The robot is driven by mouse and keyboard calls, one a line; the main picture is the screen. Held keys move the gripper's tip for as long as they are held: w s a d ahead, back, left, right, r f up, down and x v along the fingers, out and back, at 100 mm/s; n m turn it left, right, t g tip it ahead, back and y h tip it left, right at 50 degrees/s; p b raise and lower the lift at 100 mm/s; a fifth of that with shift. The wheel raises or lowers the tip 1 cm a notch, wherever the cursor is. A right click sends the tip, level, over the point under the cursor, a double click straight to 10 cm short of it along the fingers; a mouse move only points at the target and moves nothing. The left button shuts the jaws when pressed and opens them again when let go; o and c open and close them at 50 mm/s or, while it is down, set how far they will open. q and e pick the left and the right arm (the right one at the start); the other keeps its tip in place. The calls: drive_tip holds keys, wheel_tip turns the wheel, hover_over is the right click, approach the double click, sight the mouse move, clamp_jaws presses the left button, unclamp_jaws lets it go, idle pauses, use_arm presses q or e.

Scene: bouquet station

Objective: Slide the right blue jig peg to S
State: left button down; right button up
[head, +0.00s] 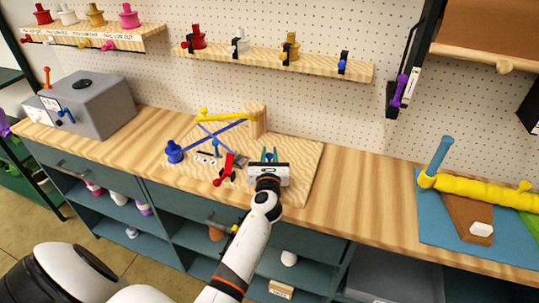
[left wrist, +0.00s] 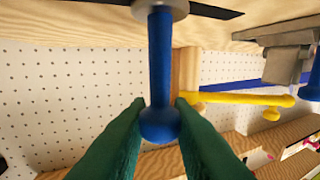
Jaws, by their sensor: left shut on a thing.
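My left gripper (head: 269,156) is over the right part of the wooden jig board (head: 308,160), with its fingers pointing away. In the left wrist view its green fingers (left wrist: 160,112) are shut on a blue peg (left wrist: 160,65) with a round ball end. The peg rises from a grey collar (left wrist: 172,7) on a dark slot strip (left wrist: 218,11). In the head view my gripper mostly hides this peg and its slot, and I cannot read its letters. Another blue peg (head: 215,146) stands to the left on the board. My right gripper is not in view.
Near my gripper on the board are a red lever (head: 225,170), a blue knob (head: 174,152), crossed blue bars, a yellow arm (head: 225,116) and a wooden post (head: 256,119). A grey box (head: 90,105) stands left.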

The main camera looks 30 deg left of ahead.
use_arm(q)
drive_tip(key=a, duration=0.1)
drive_tip(key=a+p, duration=0.1)
drive_tip(key=a, duration=0.1)
drive_tip(key=shift+s+a, duration=0.2)
drive_tip(key=shift+s, duration=0.2)
drive_tip(key=c, duration=1.7)
unclamp_jaws()
drive_tip(key=o, duration=0.4)
drive_tip(key=shift+a, duration=0.1)
drive_tip(key=shift+s+d, duration=0.35)
drive_tip(key=b+v, duration=0.1)
drive_tip(key=v, duration=1)
drive_tip(key=shift+s+a, duration=0.15)
drive_tip(key=shift+s, duration=0.05)
